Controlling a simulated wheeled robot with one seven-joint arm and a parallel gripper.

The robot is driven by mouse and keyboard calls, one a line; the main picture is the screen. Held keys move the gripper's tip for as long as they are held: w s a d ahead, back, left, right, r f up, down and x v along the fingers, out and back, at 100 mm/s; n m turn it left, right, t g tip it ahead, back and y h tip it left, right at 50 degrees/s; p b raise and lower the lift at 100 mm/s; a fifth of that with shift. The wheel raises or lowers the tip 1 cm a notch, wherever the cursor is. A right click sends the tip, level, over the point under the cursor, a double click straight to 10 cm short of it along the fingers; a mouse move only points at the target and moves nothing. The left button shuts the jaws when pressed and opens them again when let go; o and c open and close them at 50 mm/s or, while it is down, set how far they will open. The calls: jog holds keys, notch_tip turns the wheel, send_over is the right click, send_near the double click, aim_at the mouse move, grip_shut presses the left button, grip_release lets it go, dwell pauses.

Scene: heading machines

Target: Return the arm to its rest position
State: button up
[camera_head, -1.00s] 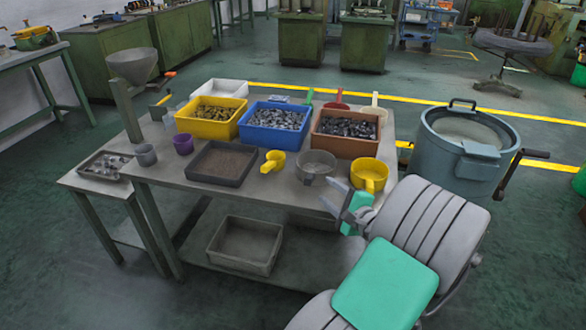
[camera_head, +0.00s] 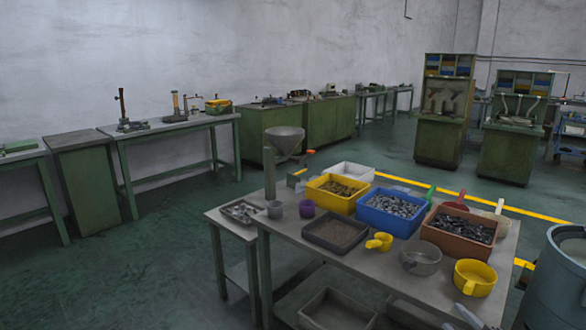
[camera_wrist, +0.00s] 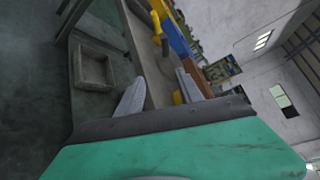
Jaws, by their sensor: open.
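My gripper (camera_wrist: 161,94) is open in the wrist view, with its two grey fingers apart and nothing seen between them. The wrist view is tilted and shows the work table (camera_wrist: 150,62) beyond the fingers. In the head view only a small grey part of my gripper shows at the bottom edge, by the front right of the work table (camera_head: 372,268). The rest of my arm is out of the head view.
Yellow (camera_head: 330,200), blue (camera_head: 385,222) and brown (camera_head: 450,244) bins of small parts stand on the table. A yellow scoop (camera_head: 475,281) lies near its right edge. A blue-grey drum (camera_head: 560,285) stands close on the right. The floor at left is clear.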

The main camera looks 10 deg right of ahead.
jog(key=w+a+r+n+g+y+p, duration=0.1)
jog(key=w+a+n+g+y+p, duration=0.15)
jog(key=a+n, duration=0.5)
jog(key=w+a+r+n+g+y+p, duration=0.1)
jog(key=w+a+n+g+y+p, duration=0.25)
jog(key=a, duration=0.75)
jog(key=s+a+r+n+g+h+p, duration=0.2)
jog(key=s+a+r+n+g+p, duration=0.1)
jog(key=s+a+r+n, duration=0.2)
jog(key=s+a+r+n+g+h+p, duration=0.2)
jog(key=s+a+n, duration=0.4)
jog(key=a, duration=0.3)
notch_tip(320, 180, up, 3)
jog(key=shift+a+f+n+g+p, duration=0.1)
jog(key=shift+a+n+g+p, duration=0.2)
jog(key=shift+n+g+p, duration=0.4)
